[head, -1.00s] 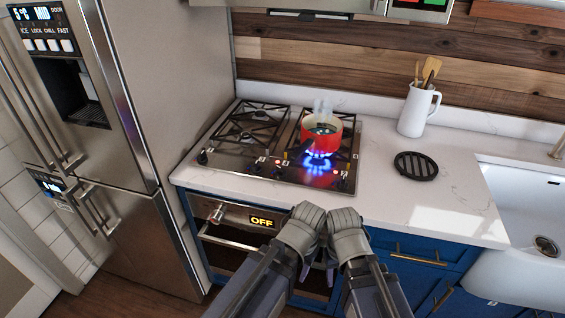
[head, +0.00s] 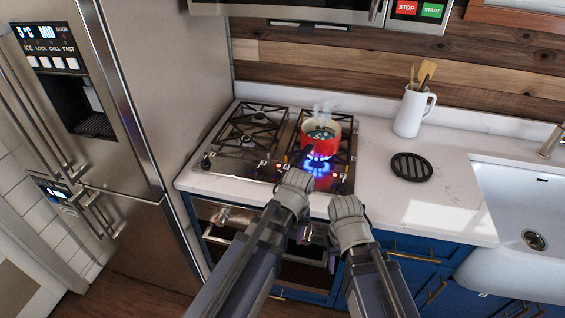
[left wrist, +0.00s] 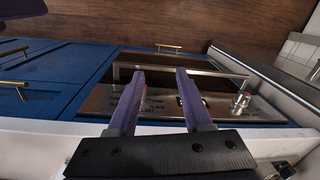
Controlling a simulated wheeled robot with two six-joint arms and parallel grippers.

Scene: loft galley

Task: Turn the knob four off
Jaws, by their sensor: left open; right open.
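The cooktop (head: 225,172) has a row of dark knobs along its front edge. The rightmost knob, fourth from the left (head: 337,186), sits near a small red light; its exact angle is too small to read. A blue flame (head: 318,167) burns under the red pot (head: 320,143) on the right side. My left gripper (head: 304,232) is open and empty in front of the counter edge, pointing down; its parted purple fingers show in the left wrist view (left wrist: 160,80) before the oven front. My right gripper (head: 333,256) is open, just right of it, mostly hidden by its wrist.
The steaming pot's dark handle (head: 307,152) points toward the front. A black trivet (head: 411,167) and a white utensil jug (head: 410,112) stand on the counter to the right, before the sink (head: 520,205). The fridge (head: 180,90) closes off the left. The oven handle (left wrist: 170,68) juts out below.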

